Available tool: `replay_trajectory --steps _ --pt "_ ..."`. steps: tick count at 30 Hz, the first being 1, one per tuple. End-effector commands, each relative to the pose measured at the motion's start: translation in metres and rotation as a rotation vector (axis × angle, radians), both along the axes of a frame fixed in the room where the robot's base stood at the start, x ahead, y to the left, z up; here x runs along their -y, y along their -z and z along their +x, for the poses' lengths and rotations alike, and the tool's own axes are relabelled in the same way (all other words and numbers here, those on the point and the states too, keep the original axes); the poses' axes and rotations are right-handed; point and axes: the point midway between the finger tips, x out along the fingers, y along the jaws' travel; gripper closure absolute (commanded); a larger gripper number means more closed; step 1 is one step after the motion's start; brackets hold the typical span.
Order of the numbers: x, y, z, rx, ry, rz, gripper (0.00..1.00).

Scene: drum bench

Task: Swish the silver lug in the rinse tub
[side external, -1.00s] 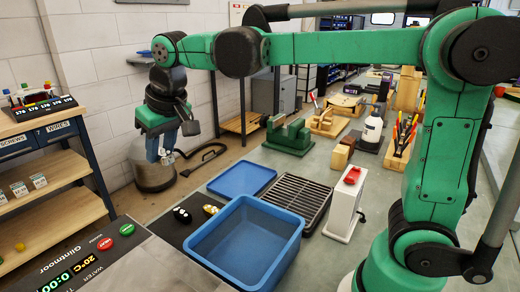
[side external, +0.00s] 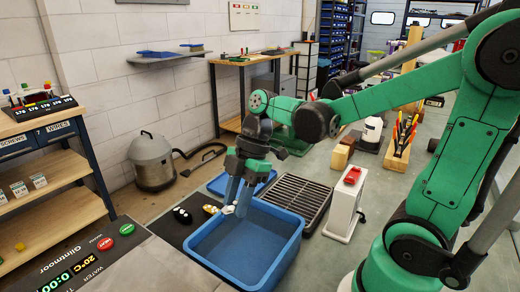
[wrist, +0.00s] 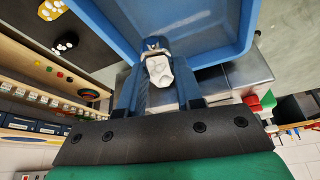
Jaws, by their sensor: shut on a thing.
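The silver lug (side external: 228,210) is a small pale, faceted piece between the blue fingertips of my gripper (side external: 236,208). In the wrist view the lug (wrist: 158,70) shows clearly between the two fingers of my gripper (wrist: 157,62), which is shut on it. The blue rinse tub (side external: 287,252) stands on the bench, and my fingers overlap its far left rim in the side view. In the wrist view the tub (wrist: 215,28) lies beyond the fingertips. I cannot tell exactly how high the lug is above the rim.
A black piece (side external: 182,214) and a yellow-and-black piece (side external: 211,209) lie on a dark mat left of the tub. A flat blue tray (side external: 216,184) lies behind it. A dark slatted rack (side external: 298,196) and a white stand with a red top (side external: 345,205) are to the right.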

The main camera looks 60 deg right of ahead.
Motion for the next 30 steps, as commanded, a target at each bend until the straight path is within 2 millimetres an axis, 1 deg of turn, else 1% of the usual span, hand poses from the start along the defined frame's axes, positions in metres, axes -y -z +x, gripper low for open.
replay_trajectory --steps 3,7,11,14,30 --pt "0.0 0.006 -0.014 0.001 -0.147 -0.001 1.0" --pt "0.0 0.01 -0.022 0.002 -0.231 -0.002 1.0" --pt "0.0 0.016 -0.023 0.002 -0.247 -0.003 1.0" --pt "0.0 0.024 -0.022 0.003 -0.246 -0.003 1.0" --pt "0.0 0.082 -0.022 0.003 -0.244 -0.004 1.0"
